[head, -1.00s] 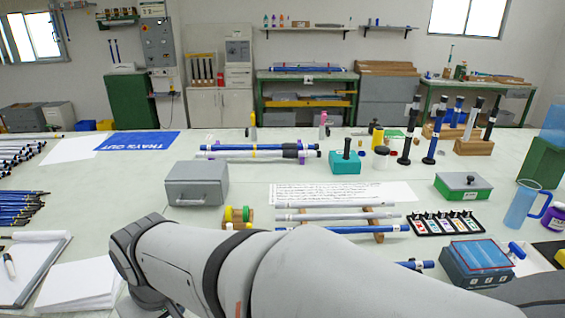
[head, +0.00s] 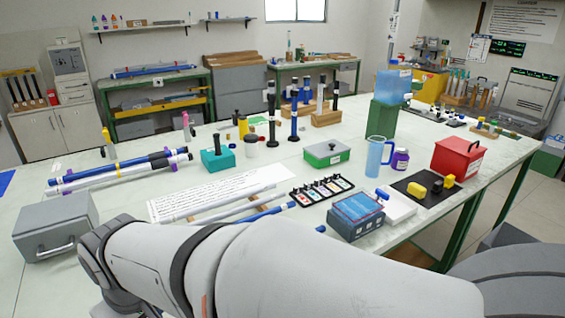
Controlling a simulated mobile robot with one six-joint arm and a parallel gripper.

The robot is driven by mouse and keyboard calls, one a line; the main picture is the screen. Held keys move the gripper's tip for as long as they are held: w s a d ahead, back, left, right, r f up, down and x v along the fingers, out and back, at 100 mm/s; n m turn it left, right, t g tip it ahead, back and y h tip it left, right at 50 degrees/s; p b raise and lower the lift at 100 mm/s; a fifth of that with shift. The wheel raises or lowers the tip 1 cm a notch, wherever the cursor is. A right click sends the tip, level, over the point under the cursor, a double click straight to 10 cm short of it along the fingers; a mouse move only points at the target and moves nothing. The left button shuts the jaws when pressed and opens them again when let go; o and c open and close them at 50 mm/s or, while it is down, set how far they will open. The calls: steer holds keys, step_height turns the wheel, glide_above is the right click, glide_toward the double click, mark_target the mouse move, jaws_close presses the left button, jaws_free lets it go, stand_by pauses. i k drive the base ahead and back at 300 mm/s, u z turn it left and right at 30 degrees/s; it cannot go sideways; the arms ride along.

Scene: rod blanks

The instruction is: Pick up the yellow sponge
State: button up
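Two small yellow pieces lie on a black mat (head: 428,200) at the right of the long table. The nearer one is a rounded yellow block (head: 416,188), and the other is a squarer yellow block (head: 448,181). Either may be the yellow sponge; they are too small to tell. My arm crosses the bottom of the head view, and its far end bends down at the lower left. My gripper is not in view. The yellow blocks are well to the right of the arm's visible end.
A red box (head: 458,158) stands behind the mat. A green box (head: 326,153) and a grey box (head: 56,226) are farther left. The table's edge runs close by the mat.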

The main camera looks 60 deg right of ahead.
mark_target(414, 189)
steer(key=z, duration=2.45)
steer(key=k, duration=1.05)
steer(key=z, duration=0.35)
steer(key=i, duration=0.95)
